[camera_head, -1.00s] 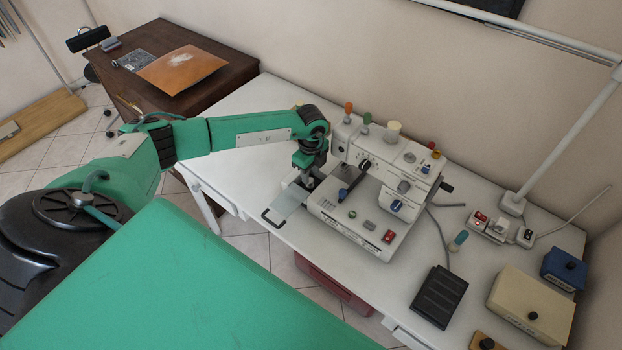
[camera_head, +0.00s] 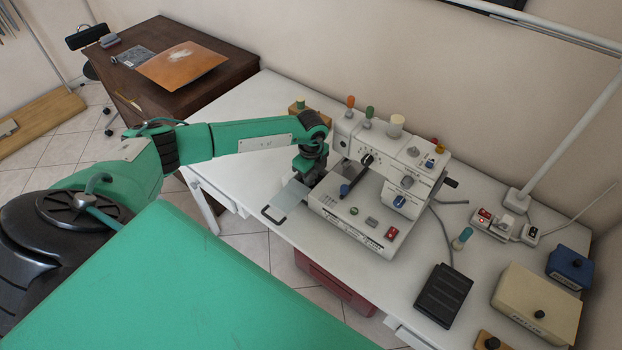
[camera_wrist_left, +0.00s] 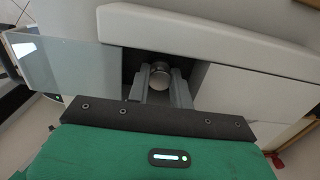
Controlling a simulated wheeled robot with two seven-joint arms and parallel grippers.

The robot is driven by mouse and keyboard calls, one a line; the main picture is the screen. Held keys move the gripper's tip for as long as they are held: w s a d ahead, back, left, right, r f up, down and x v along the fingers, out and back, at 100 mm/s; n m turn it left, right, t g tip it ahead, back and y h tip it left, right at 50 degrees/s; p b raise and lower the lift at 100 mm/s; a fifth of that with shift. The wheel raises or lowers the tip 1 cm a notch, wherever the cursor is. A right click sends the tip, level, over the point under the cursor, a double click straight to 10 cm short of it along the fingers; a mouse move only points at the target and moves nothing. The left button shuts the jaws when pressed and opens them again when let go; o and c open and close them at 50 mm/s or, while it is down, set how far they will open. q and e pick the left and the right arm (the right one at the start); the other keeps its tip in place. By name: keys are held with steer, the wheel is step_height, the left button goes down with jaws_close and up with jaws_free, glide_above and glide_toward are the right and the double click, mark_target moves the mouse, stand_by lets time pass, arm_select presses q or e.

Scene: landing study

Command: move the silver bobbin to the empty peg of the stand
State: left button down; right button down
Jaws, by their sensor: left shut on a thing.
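The silver bobbin (camera_wrist_left: 160,72) shows in the left wrist view as a round metal piece between the fingertips. My left gripper (camera_wrist_left: 163,82) is shut on it, in front of a dark gap between white machine parts. In the head view my left gripper (camera_head: 305,178) is at the left side of the white sewing machine (camera_head: 350,225), and its fingertips and the bobbin are hard to make out there. A small wooden block with a green top (camera_head: 298,107), partly hidden behind my arm, may be the stand; its pegs cannot be made out. My right gripper is not in view.
A clear plate with a dark handle (camera_head: 287,200) juts out left of the machine. A black pedal (camera_head: 442,294), a cream box (camera_head: 537,303) and a blue box (camera_head: 568,267) lie right. The table's back left is clear.

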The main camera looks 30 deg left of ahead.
arm_select(q)
steer(key=shift+r, duration=0.1)
steer(key=shift+r+p, duration=1.9)
steer(key=shift+r, duration=0.55)
steer(key=c, duration=1.9)
jaws_free()
steer(key=shift+c, duration=0.2)
jaws_close()
